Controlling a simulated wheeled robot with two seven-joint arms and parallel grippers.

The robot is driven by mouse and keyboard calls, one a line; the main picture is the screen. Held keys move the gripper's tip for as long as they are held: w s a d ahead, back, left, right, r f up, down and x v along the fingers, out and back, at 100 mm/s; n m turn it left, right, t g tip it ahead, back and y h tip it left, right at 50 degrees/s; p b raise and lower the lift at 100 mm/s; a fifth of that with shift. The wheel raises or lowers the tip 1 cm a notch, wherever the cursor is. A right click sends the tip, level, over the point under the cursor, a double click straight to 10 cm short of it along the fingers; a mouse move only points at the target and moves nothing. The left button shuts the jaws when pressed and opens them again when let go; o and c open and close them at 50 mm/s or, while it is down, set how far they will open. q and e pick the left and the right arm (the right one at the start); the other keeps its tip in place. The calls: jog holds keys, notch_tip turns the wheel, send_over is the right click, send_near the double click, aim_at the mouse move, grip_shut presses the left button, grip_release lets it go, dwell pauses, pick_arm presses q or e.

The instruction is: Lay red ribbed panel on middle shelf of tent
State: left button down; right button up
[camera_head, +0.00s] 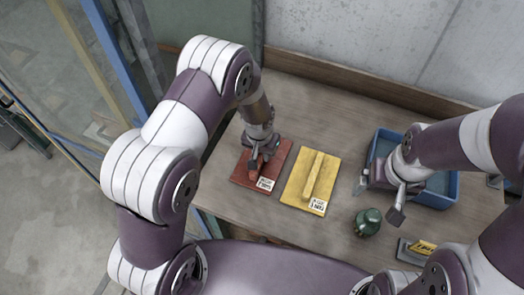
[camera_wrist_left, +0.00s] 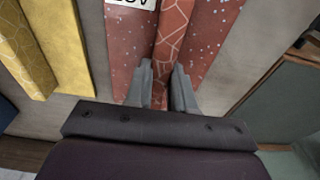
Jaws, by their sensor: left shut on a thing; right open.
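The red ribbed panel (camera_head: 278,158) lies flat on the wooden table, with a raised rib along its middle and a white label at its near end. My left gripper (camera_head: 262,158) is over it, shut on the rib; the left wrist view shows both fingers (camera_wrist_left: 160,85) on either side of the rib of the red panel (camera_wrist_left: 205,30). My right gripper (camera_head: 380,190) is open and empty, beside the blue bin at the right. I cannot make out the tent or its middle shelf for sure in these views.
A yellow ribbed panel (camera_head: 325,170) lies just right of the red one. A blue bin (camera_head: 440,198), a dark green round object (camera_head: 368,223) and a grey-and-yellow item (camera_head: 412,250) are further right. A blue-framed structure (camera_head: 118,60) stands at the left. The table's back middle is clear.

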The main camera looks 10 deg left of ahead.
pick_arm(q)
jog(key=c, duration=1)
grip_release()
jog(key=shift+o, duration=0.2)
